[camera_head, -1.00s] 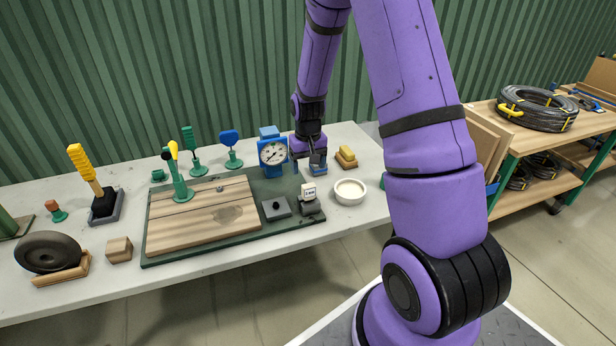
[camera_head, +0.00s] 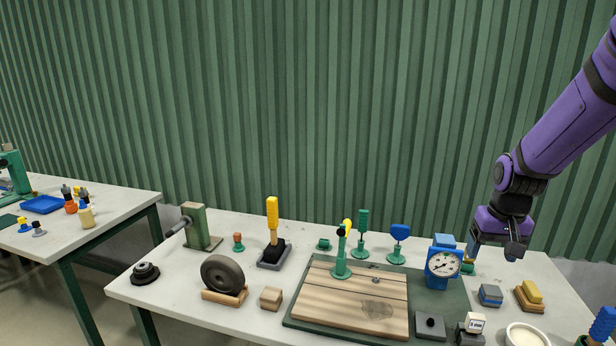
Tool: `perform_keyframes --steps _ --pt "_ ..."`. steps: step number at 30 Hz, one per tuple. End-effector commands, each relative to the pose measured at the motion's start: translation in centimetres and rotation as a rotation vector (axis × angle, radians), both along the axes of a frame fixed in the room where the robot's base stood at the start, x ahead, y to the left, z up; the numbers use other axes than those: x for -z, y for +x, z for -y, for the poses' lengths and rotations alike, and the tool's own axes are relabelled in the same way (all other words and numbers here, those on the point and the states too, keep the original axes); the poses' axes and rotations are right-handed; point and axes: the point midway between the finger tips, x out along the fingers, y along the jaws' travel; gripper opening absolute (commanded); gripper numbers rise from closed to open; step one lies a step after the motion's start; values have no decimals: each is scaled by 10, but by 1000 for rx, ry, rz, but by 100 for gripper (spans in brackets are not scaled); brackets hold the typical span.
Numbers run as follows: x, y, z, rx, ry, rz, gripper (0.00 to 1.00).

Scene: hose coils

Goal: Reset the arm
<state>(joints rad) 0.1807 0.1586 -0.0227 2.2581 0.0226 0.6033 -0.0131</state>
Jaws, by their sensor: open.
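My purple arm (camera_head: 570,120) comes in from the right edge and bends down at a black joint. My gripper (camera_head: 492,254) hangs above the right part of the workbench, just right of the blue dial gauge (camera_head: 444,264). Its jaws point down and are open, with nothing seen between them. A small green piece shows below and behind the jaws, and I cannot tell how near it is. The rest of my arm is out of view.
The workbench (camera_head: 240,320) holds a wooden board (camera_head: 340,305), several upright tools, a dark wheel (camera_head: 222,275), a blue-grey block (camera_head: 490,295), a yellow-topped block (camera_head: 531,293) and a white bowl (camera_head: 525,336). A second table (camera_head: 125,205) stands left. The green corrugated wall (camera_head: 300,100) is behind.

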Motion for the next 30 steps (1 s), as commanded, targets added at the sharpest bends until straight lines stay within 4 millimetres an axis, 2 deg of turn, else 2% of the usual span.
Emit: perform_keyframes --steps 1,6,15,24,30 --pt "-17 -8 -7 -12 -3 22 74" --pt "-61 -38 -26 -45 -11 76 74" --pt "-121 -101 -55 -103 -23 171 74" --pt "-158 -174 -77 -159 -34 264 74" --pt "-168 -214 -85 -188 -40 315 74"
